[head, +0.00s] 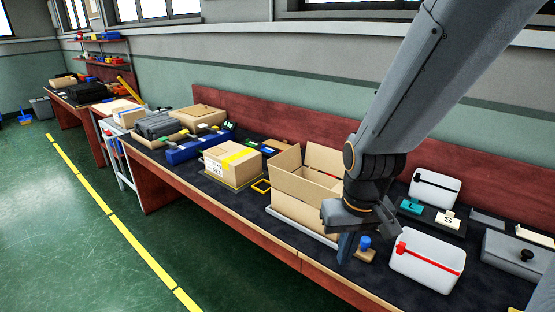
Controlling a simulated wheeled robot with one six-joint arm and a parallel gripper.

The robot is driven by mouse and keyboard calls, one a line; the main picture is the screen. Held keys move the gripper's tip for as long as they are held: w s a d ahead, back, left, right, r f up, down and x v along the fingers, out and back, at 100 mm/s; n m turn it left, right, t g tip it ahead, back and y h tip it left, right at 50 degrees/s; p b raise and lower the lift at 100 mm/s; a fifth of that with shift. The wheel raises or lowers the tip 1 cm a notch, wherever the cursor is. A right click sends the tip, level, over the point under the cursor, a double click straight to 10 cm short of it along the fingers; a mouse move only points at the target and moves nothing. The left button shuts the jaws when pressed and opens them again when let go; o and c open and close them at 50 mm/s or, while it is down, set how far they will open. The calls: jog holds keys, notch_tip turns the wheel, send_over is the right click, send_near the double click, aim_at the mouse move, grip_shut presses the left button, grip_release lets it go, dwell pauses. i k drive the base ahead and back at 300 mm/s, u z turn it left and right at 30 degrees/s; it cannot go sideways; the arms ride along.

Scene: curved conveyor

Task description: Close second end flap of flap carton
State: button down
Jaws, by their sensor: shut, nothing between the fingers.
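The flap carton (296,214) is an open tan cardboard box on a light board on the dark bench top. Its front long flap (299,190), left end flap (286,160) and back flap (324,159) appear raised. Its right end is partly hidden behind my wrist, so I cannot tell how the end flap there stands. My gripper (347,248) points down just right of the carton's front right corner, in front of the bench's middle. Its fingers are together with nothing between them. I cannot tell whether they touch the carton.
A blue-knobbed wooden block (366,249) stands close right of my gripper. A white case with a red strap (427,262) lies further right, another white case (435,188) behind it. A taped carton (232,163) stands left. The red back panel (250,105) bounds the bench.

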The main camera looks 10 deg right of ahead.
aim_at(290, 160)
jog(key=z, duration=0.05)
jog(key=k, duration=0.7)
jog(key=u, duration=1)
jog(key=i, duration=1.15)
jog(key=z, duration=0.55)
jog(key=i, duration=0.55)
jog(key=z, duration=0.75)
jog(key=i, duration=0.5)
jog(key=u, duration=0.05)
